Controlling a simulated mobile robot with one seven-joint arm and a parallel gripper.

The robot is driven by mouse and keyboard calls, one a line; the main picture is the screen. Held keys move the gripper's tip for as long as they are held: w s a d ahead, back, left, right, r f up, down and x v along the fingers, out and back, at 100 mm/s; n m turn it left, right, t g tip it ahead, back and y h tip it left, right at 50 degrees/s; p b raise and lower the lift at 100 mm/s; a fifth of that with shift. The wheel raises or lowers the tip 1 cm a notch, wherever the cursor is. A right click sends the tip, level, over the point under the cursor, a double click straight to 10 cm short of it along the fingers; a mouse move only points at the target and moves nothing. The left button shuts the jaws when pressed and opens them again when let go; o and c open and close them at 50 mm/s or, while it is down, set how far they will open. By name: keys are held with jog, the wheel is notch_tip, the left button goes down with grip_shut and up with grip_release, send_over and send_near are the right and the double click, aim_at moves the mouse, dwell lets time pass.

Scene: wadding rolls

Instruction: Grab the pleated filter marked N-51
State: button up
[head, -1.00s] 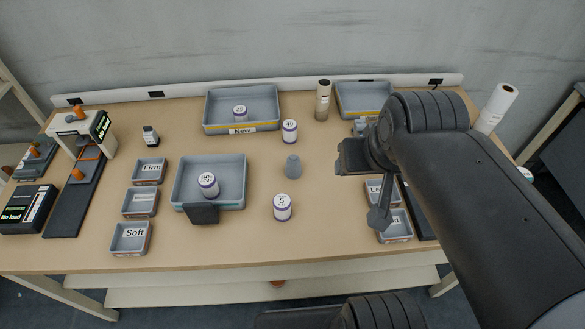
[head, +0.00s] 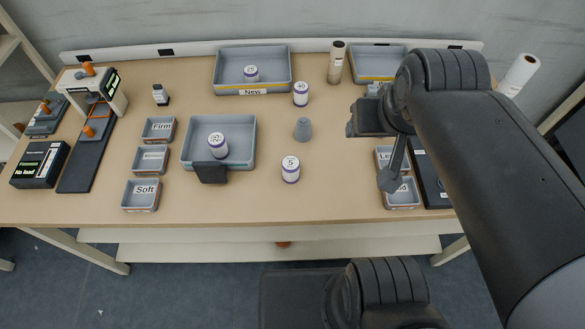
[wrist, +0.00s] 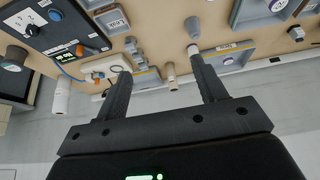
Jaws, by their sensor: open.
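No marking N-51 can be read in either view. A small grey ribbed-looking piece (head: 303,129) stands on the table near the middle; I cannot tell whether it is the pleated filter. White rolls with purple bands stand around it: one marked 5 (head: 290,170) in front, one marked 40 (head: 301,94) behind, one in the middle tray (head: 187,157) and one in the New tray (head: 216,72). My gripper (head: 355,122) is above the table, right of the grey piece and apart from it. In the wrist view its jaws (wrist: 160,62) are spread and empty.
A beige cylinder (head: 336,62) stands at the back, beside another tray (head: 358,66). Small bins, including Firm (head: 158,130) and Soft (head: 141,195), line the left. A press-like device (head: 92,93) and black box (head: 40,165) stand far left. The front middle is clear.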

jog(key=shift+o, duration=0.4)
jog(key=g, duration=0.5)
send_over(291, 163)
jog(key=shift+n, duration=0.3)
notch_tip(291, 163, down, 16)
jog(key=shift+r, duration=0.15)
jog(key=shift+a+f+g, duration=0.2)
jog(key=shift+f+g, duration=0.1)
notch_tip(291, 163, down, 5)
jog(key=shift+f, duration=0.1)
jog(key=shift+d+f, duration=0.15)
jog(key=shift+f, duration=2.65)
jog(key=c, duration=1.1)
